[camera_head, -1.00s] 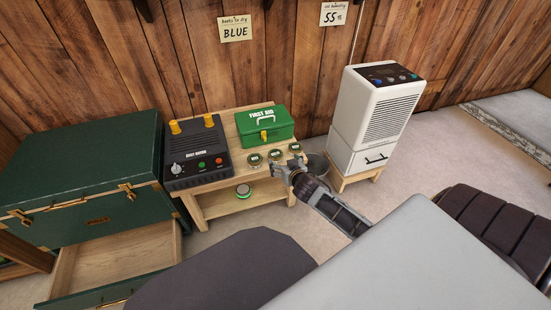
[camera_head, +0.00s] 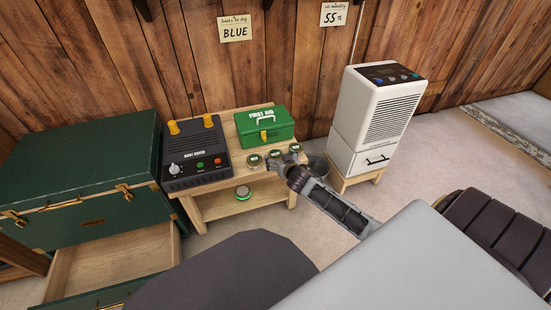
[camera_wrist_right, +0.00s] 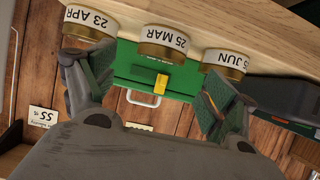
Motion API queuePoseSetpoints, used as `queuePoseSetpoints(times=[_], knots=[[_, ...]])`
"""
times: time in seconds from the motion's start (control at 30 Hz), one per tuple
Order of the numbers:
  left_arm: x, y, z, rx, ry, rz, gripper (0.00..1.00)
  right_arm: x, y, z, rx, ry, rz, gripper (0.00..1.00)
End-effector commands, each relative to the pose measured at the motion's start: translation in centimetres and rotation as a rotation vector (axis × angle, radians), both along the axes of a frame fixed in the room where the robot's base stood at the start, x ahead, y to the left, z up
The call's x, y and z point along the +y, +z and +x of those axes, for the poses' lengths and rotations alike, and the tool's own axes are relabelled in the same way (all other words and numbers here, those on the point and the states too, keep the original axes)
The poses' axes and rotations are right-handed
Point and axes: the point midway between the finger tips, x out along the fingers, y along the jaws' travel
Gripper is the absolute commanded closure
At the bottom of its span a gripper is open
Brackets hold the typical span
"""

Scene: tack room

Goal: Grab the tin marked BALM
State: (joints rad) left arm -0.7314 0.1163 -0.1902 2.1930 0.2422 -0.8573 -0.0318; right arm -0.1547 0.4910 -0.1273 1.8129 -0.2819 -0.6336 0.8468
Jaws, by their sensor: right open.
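Three small round tins stand in a row on the wooden bench: a left one (camera_head: 254,160), a middle one (camera_head: 275,155) and a right one (camera_head: 295,148). Their lid labels are too small to read, so I cannot tell which is marked BALM. In the right wrist view, picture upside down, their sides read 23 APR (camera_wrist_right: 90,20), 25 MAR (camera_wrist_right: 164,40) and a partly cut JUN date (camera_wrist_right: 226,60). My right gripper (camera_head: 287,168) is open and empty at the bench's front edge, its spread fingers (camera_wrist_right: 150,98) facing the row. My left gripper is out of view.
A green first aid box (camera_head: 265,125) stands behind the tins, a boot dryer (camera_head: 195,152) to their left. A white dehumidifier (camera_head: 375,115) stands right, a green trunk (camera_head: 80,185) left.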

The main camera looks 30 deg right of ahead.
Motion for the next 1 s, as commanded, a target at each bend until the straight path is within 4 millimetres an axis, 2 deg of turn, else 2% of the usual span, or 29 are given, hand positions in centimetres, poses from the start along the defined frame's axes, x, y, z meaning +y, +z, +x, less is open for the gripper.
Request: queuePoseSetpoints(times=[0.37,0.7,1.0], knots=[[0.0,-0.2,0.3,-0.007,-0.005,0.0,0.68,-0.1,-0.3,0.4,0.0,0.0,-0.001,0.14],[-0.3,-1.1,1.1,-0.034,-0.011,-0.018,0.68,-0.6,-1.4,2.2,-0.001,0.001,-0.002,0.14],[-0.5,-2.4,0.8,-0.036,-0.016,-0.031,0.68,-1.0,-2.3,4.0,0.0,0.001,0.0,0.14]])
